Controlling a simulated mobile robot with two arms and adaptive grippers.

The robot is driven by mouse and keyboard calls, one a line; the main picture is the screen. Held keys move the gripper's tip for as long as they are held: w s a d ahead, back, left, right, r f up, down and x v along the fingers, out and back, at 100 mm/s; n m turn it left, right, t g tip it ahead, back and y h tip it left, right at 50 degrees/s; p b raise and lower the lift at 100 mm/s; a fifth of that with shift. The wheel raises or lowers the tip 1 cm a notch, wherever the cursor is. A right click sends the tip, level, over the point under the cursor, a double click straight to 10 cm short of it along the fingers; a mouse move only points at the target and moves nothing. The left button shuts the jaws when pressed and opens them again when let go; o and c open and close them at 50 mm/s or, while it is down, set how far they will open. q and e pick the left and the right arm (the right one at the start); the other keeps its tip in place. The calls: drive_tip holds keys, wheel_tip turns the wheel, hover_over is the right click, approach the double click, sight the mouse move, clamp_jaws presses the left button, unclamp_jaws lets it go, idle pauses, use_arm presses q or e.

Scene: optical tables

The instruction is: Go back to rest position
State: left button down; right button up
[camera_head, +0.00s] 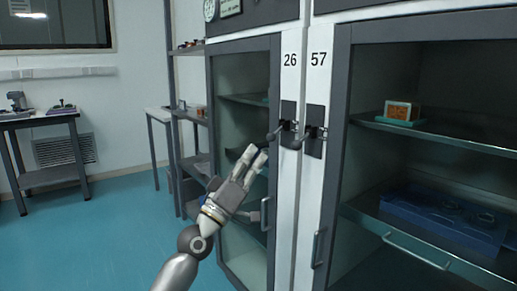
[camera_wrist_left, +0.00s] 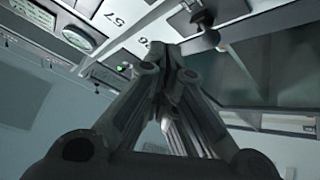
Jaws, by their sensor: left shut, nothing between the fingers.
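My left gripper (camera_head: 256,155) is raised in front of the glass door of cabinet 26 (camera_head: 240,110) in the head view. Its fingers are together and hold nothing. The fingertips are just below and left of the dark door handle (camera_head: 276,133) of cabinet 26; I cannot tell whether they touch it. In the left wrist view the shut fingers (camera_wrist_left: 166,48) point up toward the cabinet front, with the numbers partly showing behind them. My right gripper is not in view.
Cabinet 57 (camera_head: 318,90) stands close on the right, with a small orange-faced box (camera_head: 398,110) and a blue tray (camera_head: 440,215) on its shelves. A shelf rack (camera_head: 172,110) and a side table (camera_head: 40,116) stand at left. Blue floor (camera_head: 110,220) is clear there.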

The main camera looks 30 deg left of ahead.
use_arm(q)
drive_tip(key=shift+s+d+f, duration=0.15)
drive_tip(key=shift+f, duration=0.1)
idle(0.3)
